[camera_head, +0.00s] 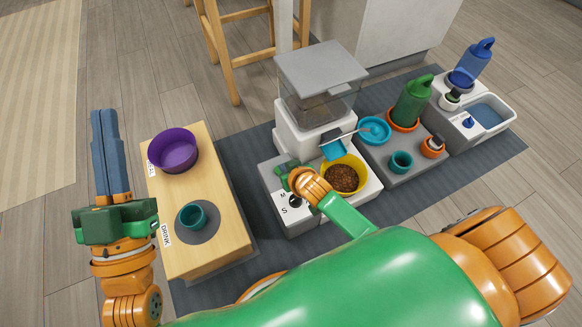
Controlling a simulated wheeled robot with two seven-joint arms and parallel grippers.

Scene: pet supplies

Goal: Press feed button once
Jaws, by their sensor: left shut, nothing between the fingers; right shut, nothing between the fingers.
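The feeder (318,105) is a white machine with a grey lid and a clear hopper, at the middle of the head view. Its low front base carries a dark dial (295,201) beside the letters M and S. A yellow bowl (362,166) with brown kibble sits on the base. My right gripper (285,170) is over the left part of this base, shut and empty, seen from behind. Its fingertips and the surface under it are hidden, and I cannot make out the feed button or any contact. My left gripper (103,115) is shut and empty, left of the wooden stand.
The wooden stand (215,250) holds a purple bowl (174,150) and a teal cup (192,216). A blue scoop (334,150) lies by the yellow bowl. Green (411,103) and blue (475,62) bottles stand right. My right arm covers the front.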

